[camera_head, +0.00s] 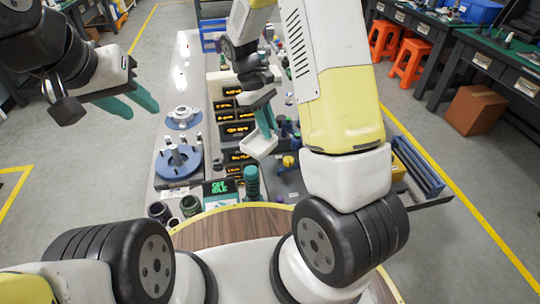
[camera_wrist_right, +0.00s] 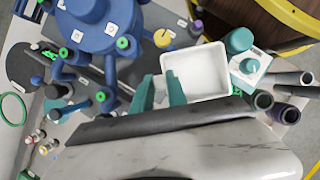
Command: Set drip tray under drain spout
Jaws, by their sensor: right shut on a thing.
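The drip tray is a small white square tray (camera_head: 259,146) with raised walls. My right gripper (camera_head: 266,122) is shut on its edge with teal fingers and holds it above the bench. In the right wrist view the tray (camera_wrist_right: 196,72) is empty inside, and the teal fingers (camera_wrist_right: 160,92) are at its left wall. My left gripper (camera_head: 128,102) is open and empty, in the air left of the bench. A blue body with green-ringed ports (camera_wrist_right: 100,25) lies left of the tray in the right wrist view. I cannot make out which part is the drain spout.
The grey bench (camera_head: 170,85) holds blue round fixtures (camera_head: 177,162), black bins with orange labels (camera_head: 236,130), a display box (camera_head: 219,187) and a teal cylinder (camera_head: 251,181). A yellow-topped part (camera_head: 288,161) stands right of the tray. My right arm hides much of the bench's right side.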

